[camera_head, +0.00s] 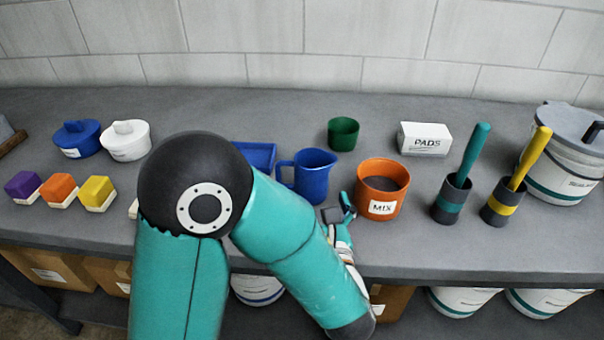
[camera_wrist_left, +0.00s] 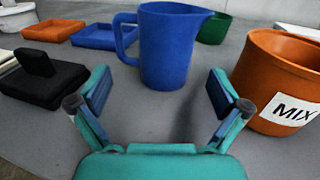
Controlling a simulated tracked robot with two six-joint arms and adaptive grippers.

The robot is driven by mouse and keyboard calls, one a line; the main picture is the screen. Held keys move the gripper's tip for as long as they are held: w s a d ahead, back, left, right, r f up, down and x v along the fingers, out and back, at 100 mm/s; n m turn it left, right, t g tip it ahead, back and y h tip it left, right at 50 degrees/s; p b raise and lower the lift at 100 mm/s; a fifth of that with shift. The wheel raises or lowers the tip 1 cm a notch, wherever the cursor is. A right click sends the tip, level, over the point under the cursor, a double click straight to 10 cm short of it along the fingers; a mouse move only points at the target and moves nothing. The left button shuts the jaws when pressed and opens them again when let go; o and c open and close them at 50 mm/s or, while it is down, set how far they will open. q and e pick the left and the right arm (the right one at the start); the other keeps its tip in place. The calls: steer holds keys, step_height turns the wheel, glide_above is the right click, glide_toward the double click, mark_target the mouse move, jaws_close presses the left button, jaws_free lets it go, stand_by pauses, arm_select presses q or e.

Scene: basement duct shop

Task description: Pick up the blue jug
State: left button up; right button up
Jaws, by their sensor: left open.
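The blue jug (camera_head: 313,176) stands upright on the grey bench, with its handle on the left and its spout on the right. It also shows in the left wrist view (camera_wrist_left: 170,48), straight ahead of my left gripper (camera_wrist_left: 160,100). In the head view the left gripper (camera_head: 337,213) is at the bench's front edge, just in front of the jug and partly hidden by my arm. Its fingers are spread and empty, with a gap between them and the jug. My right gripper is in neither view.
An orange MIX bucket (camera_head: 381,188) stands close to the right of the jug. A green cup (camera_head: 343,134) is behind. A blue tray (camera_head: 257,154) lies left of the jug. In the left wrist view, an orange tray (camera_wrist_left: 52,31) and a black block (camera_wrist_left: 40,80) are at left.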

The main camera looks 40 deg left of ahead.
mark_target(308, 167)
arm_select(q)
steer(key=shift+w+d+f+p+x, duration=0.1)
steer(key=shift+p+x, duration=0.05)
steer(key=shift+x, duration=1.15)
steer(key=shift+w+d+f+p+x, duration=0.1)
steer(key=shift+p+x, duration=0.1)
steer(key=shift+x, duration=1.05)
steer(key=shift+f+p+x, duration=0.1)
steer(key=shift+p+x, duration=0.05)
steer(key=shift+x, duration=1.15)
steer(key=c, duration=1.2)
steer(key=shift+c, duration=0.5)
steer(key=shift+r, duration=0.2)
